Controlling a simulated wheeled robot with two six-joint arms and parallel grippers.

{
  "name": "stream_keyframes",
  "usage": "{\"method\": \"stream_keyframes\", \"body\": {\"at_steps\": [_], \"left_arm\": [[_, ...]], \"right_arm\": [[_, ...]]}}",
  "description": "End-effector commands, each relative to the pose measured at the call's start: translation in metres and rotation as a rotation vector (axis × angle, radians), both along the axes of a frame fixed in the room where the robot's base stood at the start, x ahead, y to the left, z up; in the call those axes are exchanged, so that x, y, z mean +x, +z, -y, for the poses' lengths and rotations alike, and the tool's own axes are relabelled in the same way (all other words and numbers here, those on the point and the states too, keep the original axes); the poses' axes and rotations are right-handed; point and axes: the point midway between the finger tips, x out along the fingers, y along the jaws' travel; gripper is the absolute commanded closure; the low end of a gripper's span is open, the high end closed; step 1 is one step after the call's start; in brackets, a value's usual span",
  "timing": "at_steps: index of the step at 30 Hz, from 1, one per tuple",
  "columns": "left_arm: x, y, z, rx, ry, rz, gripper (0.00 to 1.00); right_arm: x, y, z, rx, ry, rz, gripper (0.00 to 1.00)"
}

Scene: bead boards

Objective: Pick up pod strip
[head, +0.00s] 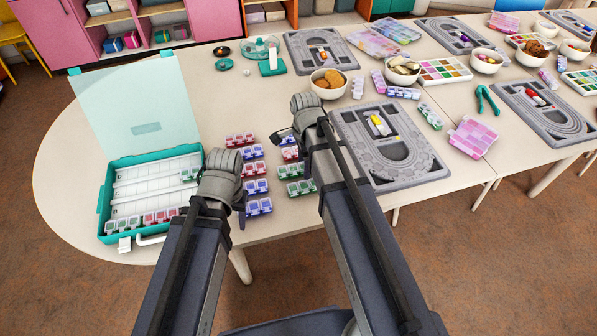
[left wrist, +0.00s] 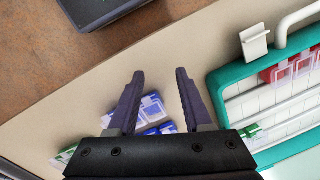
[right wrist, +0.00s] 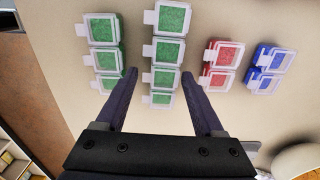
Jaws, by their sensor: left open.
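Pod strips in red, blue and green lie in two columns on the table. In the head view, the nearest blue strip (head: 259,207) is beside my left gripper (head: 241,213). In the left wrist view, my left gripper (left wrist: 157,72) is open, with a blue strip (left wrist: 152,108) between its fingers, partly hidden by the gripper body. My right gripper (head: 285,136) is open over the right column. In the right wrist view (right wrist: 160,74), a green strip (right wrist: 164,77) lies between its spread fingers; contact cannot be told. Another green strip (right wrist: 103,59) lies to the left.
A grey track board (head: 420,165) lies right of the strips. A bowl of brown pieces (head: 328,83) stands behind. Table left of the strips' far end is clear.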

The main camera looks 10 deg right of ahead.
Motion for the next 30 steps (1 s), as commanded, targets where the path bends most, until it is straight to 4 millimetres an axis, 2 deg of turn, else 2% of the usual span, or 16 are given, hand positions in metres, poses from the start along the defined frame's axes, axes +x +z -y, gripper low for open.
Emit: {"method": "stream_keyframes", "body": {"at_steps": [2, 18, 30], "left_arm": [[0.0, 0.0003, 0.0, 0.0, 0.0, 0.0, 0.5], [0.0, 0.0002, 0.0, 0.0, 0.0, 0.0, 0.5], [0.0, 0.0037, 0.0, 0.0, 0.0, 0.0, 0.5]], "right_arm": [[-0.0001, 0.0003, 0.0001, 0.0, 0.0, 0.0, 0.38], [0.0, 0.0002, 0.0001, 0.0, 0.0, 0.0, 0.99], [0.0, 0.0037, 0.0001, 0.0, 0.0, 0.0, 1.0]]}}
